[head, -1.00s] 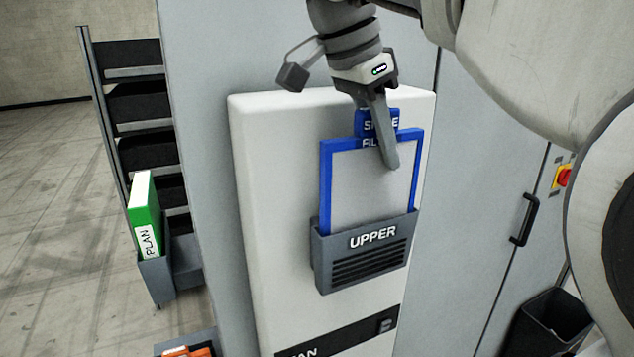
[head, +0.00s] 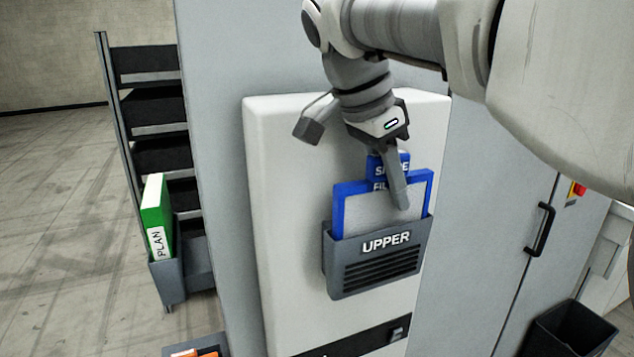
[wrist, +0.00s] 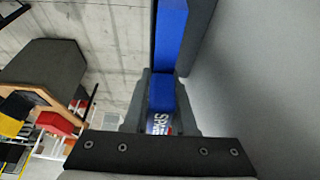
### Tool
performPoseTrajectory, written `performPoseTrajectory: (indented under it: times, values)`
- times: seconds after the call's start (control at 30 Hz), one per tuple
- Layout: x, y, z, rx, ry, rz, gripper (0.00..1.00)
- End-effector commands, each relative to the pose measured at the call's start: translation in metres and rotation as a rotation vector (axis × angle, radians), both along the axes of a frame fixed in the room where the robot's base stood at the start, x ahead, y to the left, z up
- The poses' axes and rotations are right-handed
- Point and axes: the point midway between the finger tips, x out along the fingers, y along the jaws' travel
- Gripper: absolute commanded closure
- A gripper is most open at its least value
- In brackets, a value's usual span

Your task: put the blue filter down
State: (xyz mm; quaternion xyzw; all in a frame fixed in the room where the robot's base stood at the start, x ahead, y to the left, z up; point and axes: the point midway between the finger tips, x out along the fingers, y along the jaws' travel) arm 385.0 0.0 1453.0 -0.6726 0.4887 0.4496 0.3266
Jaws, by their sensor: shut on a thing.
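The blue filter (head: 338,210) has a blue frame, a pale panel and a blue tab on top with white lettering. It stands upright in the grey holder marked UPPER (head: 375,268), its lower part hidden inside. My gripper (head: 400,190) is above the holder and shut on the filter's top tab; one finger shows in front of the tab and panel. In the wrist view the blue tab (wrist: 161,92) sits between the two fingers, with the blue frame (wrist: 170,35) beyond it.
The holder is on a white panel (head: 290,200) on a grey cabinet. A green PLAN binder (head: 155,215) stands in a rack at left. A door handle (head: 540,230) and a black bin (head: 568,330) are at right.

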Motion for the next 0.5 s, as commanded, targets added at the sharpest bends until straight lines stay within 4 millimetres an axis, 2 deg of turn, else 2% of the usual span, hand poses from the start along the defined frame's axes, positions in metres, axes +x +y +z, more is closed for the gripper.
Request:
performPoseTrajectory:
  times: [0.23, 0.27, 0.3, 0.4, 0.5]
  values:
    - [-0.0001, 0.0000, -0.0043, 0.000, 0.000, 0.000, 1.00]
    - [-0.0001, 0.0000, -0.0044, 0.000, 0.000, 0.000, 0.70]
    - [-0.0001, 0.0000, -0.0043, 0.000, 0.000, 0.000, 0.63]
    - [0.0000, 0.0000, -0.0043, 0.000, 0.000, 0.000, 0.46]
    - [0.0000, 0.0000, -0.0043, 0.000, 0.000, 0.000, 0.46]
